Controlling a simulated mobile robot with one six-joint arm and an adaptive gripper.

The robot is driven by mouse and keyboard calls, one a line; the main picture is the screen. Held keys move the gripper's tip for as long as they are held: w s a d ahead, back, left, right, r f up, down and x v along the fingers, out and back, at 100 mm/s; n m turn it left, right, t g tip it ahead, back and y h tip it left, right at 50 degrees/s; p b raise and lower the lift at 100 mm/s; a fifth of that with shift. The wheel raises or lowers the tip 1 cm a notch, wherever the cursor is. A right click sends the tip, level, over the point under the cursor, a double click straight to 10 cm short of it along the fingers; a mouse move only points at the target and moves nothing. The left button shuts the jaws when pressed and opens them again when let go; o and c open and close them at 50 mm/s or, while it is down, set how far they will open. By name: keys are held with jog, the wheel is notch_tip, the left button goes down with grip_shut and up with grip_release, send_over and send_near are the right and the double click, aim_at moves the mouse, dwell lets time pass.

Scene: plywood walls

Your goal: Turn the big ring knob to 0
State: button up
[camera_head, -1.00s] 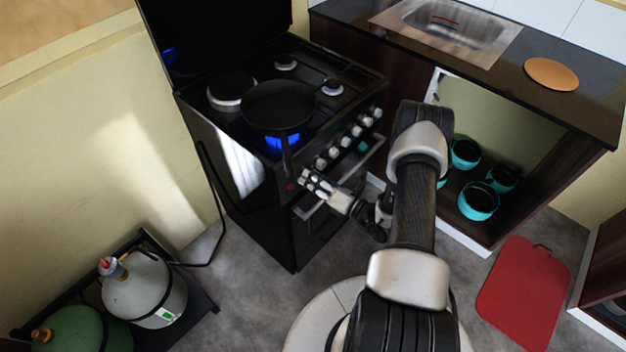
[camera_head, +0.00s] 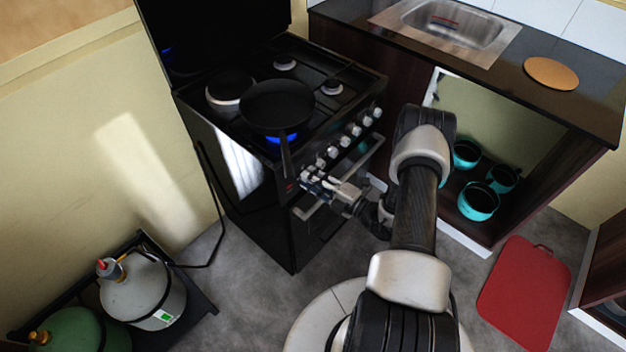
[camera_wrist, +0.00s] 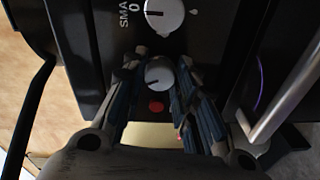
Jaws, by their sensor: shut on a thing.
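The black stove (camera_head: 300,215) has a row of white knobs on its front panel. My gripper (camera_head: 310,178) is at the left end of that row. In the wrist view its two fingers (camera_wrist: 158,82) close around a round white knob (camera_wrist: 158,71), which I take to be the big ring knob. Its mark and label are too unclear to read its setting. A second knob (camera_wrist: 164,13) above it has a "0" and "SMA" lettering beside it. A black pan (camera_head: 278,106) stands on the front burner, with a blue flame (camera_head: 285,137) beneath.
A red dot (camera_wrist: 156,107) shows on the panel beside the held knob. The pan handle (camera_head: 286,158) reaches over the stove front near my gripper. An oven handle (camera_head: 340,180) runs below the knobs. Gas bottles (camera_head: 140,290) stand at the lower left.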

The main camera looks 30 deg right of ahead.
jog(key=m, duration=0.4)
jog(key=shift+f+m, duration=0.1)
jog(key=shift+m, duration=0.2)
dwell(0.3)
jog(key=o, duration=1)
jog(key=shift+o, duration=0.2)
jog(key=v, duration=1.2)
jog(key=shift+f, duration=0.25)
jog(key=shift+s, duration=0.15)
